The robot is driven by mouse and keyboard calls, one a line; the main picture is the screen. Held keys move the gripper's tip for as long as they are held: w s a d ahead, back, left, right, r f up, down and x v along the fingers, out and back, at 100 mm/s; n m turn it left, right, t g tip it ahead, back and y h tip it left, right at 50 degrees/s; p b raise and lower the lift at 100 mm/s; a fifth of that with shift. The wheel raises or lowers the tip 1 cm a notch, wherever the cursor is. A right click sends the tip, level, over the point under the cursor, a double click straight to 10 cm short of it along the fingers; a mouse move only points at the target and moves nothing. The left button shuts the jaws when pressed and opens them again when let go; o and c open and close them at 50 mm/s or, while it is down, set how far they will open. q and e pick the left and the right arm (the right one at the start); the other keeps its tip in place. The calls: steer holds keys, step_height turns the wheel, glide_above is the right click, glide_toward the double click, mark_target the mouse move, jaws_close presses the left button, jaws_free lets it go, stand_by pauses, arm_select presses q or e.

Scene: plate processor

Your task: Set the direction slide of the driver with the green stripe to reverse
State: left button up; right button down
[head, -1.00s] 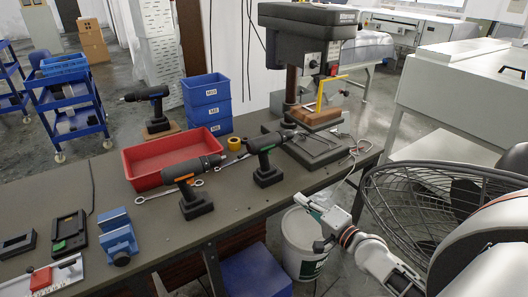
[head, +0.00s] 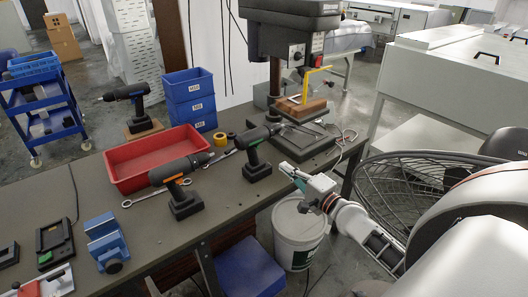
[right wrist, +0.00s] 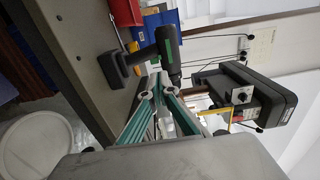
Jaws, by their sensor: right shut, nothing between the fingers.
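The driver with the green stripe (head: 255,150) stands upright on its battery on the workbench, left of the drill press base. In the right wrist view this driver (right wrist: 167,52) shows beyond the fingertips, its green mark visible on the dark body. The direction slide is too small to make out. My right gripper (head: 288,170) is shut and empty, in front of the bench edge, to the right of and nearer than the driver, apart from it. It also shows in the right wrist view (right wrist: 157,88). My left gripper is not in view.
A driver with an orange stripe (head: 180,180) stands left, beside a red tray (head: 115,178). A blue-striped driver (head: 140,110) stands farther back. The drill press (head: 290,40) rises behind. A white bucket (head: 297,240) and a fan (head: 400,185) are near my right arm.

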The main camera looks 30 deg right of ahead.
glide_toward(258, 147)
steer(key=w, duration=0.5)
steer(key=shift+w, duration=0.1)
steer(key=shift+w+a+f, duration=0.1)
steer(key=shift+w, duration=0.75)
